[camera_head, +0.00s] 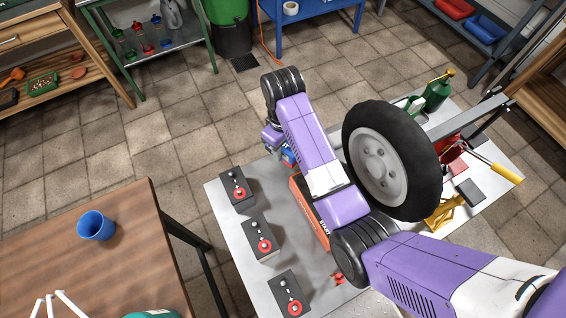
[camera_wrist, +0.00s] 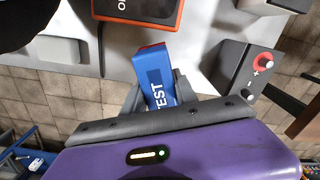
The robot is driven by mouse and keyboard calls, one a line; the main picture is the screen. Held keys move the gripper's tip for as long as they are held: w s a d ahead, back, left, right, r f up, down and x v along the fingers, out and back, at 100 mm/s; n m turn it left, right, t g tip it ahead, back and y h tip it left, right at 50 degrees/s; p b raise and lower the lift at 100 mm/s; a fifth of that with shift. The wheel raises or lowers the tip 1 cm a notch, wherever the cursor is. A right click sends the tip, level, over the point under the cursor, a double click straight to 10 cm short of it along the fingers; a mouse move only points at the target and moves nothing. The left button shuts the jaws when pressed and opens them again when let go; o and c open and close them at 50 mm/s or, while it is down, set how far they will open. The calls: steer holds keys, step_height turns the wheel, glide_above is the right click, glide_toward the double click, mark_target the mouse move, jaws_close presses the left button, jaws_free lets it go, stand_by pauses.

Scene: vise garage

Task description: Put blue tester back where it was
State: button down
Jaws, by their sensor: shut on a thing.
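The blue tester (camera_wrist: 155,72), with a red end and the word TEST on it, is between the fingers of my gripper (camera_wrist: 160,92) in the wrist view. My gripper is shut on it. In the head view, the tester (camera_head: 289,156) shows as a small blue and red patch beside my gripper (camera_head: 275,142), partly hidden by my arm. It is at the far edge of the grey worktable (camera_head: 222,213). I cannot tell whether it touches the tabletop.
Several black boxes with red knobs, such as one at the left (camera_head: 238,190), stand along the table's left side. An orange START device (camera_head: 308,212) lies partly under my arm. A wheel (camera_head: 385,160) stands to the right. A blue cup (camera_head: 96,226) is on the wooden table.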

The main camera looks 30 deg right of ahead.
mark_target(283, 169)
step_height(283, 169, down, 9)
steer(key=shift+r, duration=0.15)
stand_by(0.4)
steer(key=c, duration=1)
jaws_free()
steer(key=shift+o, duration=0.2)
step_height(283, 169, up, 12)
steer(key=shift+w, duration=0.15)
